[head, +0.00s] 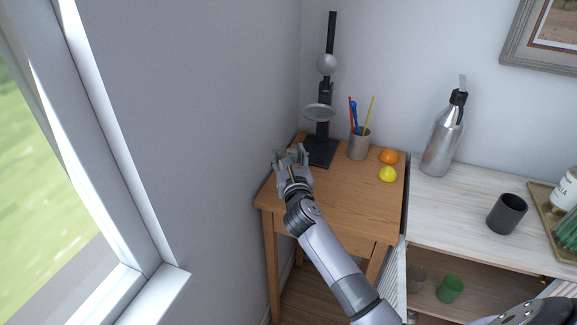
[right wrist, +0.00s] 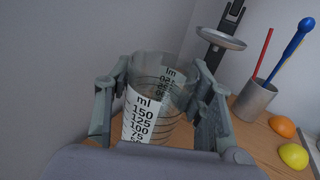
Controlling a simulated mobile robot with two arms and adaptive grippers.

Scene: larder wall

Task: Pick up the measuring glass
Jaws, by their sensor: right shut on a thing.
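The measuring glass (right wrist: 150,105) is clear with a white scale panel and black ml markings. In the right wrist view it stands between the two fingers of my right gripper (right wrist: 160,100), which is shut on it. In the head view my right gripper (head: 291,157) is over the back left part of the small wooden table, and the glass is mostly hidden by it there. I cannot tell whether the glass touches the table top. My left gripper is not in view.
A black stand (head: 322,150) with a round dish is just behind the gripper. A pen cup (head: 359,145), an orange (head: 389,156) and a lemon (head: 387,174) are to its right. The wooden table (head: 345,205) is bare in front. A wall and window are left.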

